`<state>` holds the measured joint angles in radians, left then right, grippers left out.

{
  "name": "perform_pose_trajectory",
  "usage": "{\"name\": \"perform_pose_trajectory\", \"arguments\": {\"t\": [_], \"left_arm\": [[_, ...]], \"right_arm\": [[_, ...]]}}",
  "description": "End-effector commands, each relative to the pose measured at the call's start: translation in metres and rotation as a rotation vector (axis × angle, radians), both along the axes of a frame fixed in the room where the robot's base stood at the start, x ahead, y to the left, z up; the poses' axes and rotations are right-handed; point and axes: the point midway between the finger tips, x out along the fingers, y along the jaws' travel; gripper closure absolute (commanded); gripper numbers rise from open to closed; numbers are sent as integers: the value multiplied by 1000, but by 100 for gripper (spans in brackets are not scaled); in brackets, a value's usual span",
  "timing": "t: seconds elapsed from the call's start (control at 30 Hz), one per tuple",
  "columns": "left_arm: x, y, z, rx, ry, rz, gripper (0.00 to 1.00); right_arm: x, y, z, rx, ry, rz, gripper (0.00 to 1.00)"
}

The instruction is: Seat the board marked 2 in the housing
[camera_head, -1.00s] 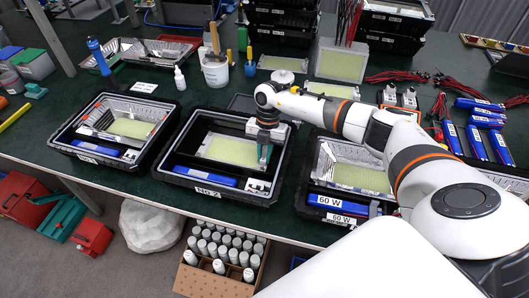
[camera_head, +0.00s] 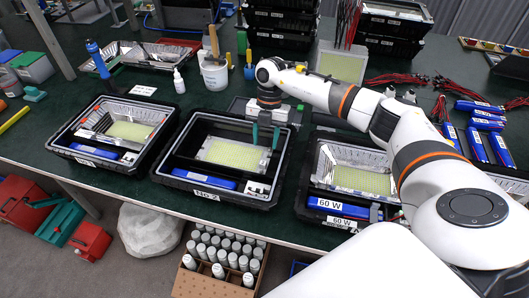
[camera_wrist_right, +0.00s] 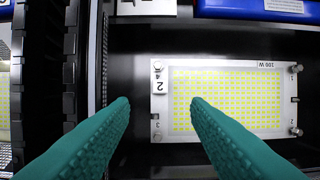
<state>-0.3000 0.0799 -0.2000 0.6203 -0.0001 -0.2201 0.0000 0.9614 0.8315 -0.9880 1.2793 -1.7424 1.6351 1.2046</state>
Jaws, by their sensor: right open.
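The board marked 2 (camera_head: 233,153) is a pale yellow-green LED panel with a light frame. It lies flat inside the black housing (camera_head: 178,150) labelled No 2. In the right wrist view the board (camera_wrist_right: 230,100) shows its 2 tag and 100 W print, with metal posts or screws at its corners. My right gripper (camera_head: 265,134) hangs over the board's right end in the head view, its teal fingers apart and empty. In the wrist view its fingertips (camera_wrist_right: 159,106) lie on either side of the tag end, apart from the board. My left gripper is out of view.
A similar housing (camera_head: 75,127) stands to the left and a 60 W one (camera_head: 306,190) to the right. A blue driver box (camera_head: 205,181) lies in the front of the middle housing. A white bucket (camera_head: 214,75) and black crates (camera_head: 283,22) stand behind.

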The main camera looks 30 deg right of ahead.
Motion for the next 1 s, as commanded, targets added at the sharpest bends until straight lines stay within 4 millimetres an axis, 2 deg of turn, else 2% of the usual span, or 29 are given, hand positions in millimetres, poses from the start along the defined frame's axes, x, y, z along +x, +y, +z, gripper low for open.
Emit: {"name": "perform_pose_trajectory", "arguments": {"t": [0.1, 0.3, 1.0], "left_arm": [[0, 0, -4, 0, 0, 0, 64], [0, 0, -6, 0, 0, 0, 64], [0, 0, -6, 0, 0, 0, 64]], "right_arm": [[4, -5, 23, -1, -3, -1, 57], [8, -10, 46, 0, -1, 0, 57], [8, -10, 50, 0, 0, 0, 57]]}}
